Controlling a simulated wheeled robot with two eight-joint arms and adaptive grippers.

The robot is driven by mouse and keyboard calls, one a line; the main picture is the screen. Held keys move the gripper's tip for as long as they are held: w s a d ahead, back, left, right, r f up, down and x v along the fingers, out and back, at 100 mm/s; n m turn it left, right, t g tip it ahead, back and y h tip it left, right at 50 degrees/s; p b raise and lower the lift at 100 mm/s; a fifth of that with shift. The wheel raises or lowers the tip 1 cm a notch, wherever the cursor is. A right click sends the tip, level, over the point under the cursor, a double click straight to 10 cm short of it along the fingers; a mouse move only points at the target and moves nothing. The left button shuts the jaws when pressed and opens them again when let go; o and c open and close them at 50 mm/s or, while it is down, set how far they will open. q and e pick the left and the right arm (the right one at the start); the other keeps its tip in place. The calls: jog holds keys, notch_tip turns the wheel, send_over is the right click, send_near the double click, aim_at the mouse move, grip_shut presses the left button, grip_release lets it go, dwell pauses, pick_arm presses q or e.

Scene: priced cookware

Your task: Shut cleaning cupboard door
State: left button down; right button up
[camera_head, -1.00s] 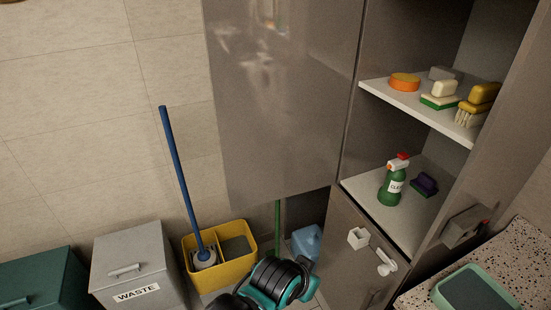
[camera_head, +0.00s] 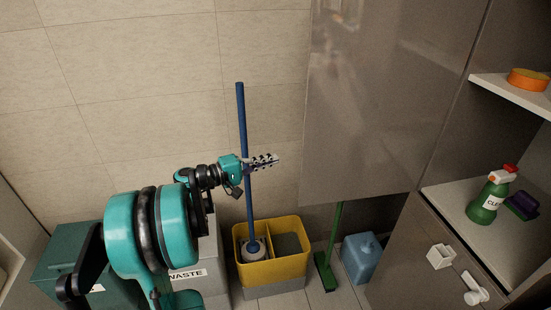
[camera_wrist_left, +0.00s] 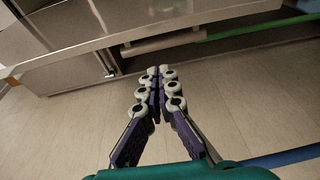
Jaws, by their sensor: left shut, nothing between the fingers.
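The cupboard door (camera_head: 375,100) is a tall, glossy grey-brown panel. It stands open, swung out to the left of the cupboard, whose shelf (camera_head: 455,205) is exposed. My left gripper (camera_head: 277,160) is shut and empty. It points right, in front of the blue mop handle in the picture and a little left of the door's free edge, with a visible gap. In the left wrist view the closed fingers (camera_wrist_left: 158,75) point towards a panel edge at the top, likely the door's (camera_wrist_left: 115,18). My right gripper is out of view.
A yellow mop bucket (camera_head: 270,268) with a blue-handled mop (camera_head: 242,120), a green broom (camera_head: 327,270) and a blue container (camera_head: 361,258) stand below. Grey and green bins are at left. A green spray bottle (camera_head: 487,205) and an orange item (camera_head: 528,79) sit on shelves.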

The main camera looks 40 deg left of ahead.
pick_arm(q)
jog(key=w+d+b, duration=0.3)
jog(key=w+d, duration=0.2)
jog(key=w, duration=0.1)
jog(key=shift+r+b, duration=0.15)
jog(key=shift+b, duration=0.25)
jog(key=shift+s+d+t, duration=0.2)
jog(key=shift+t, duration=0.1)
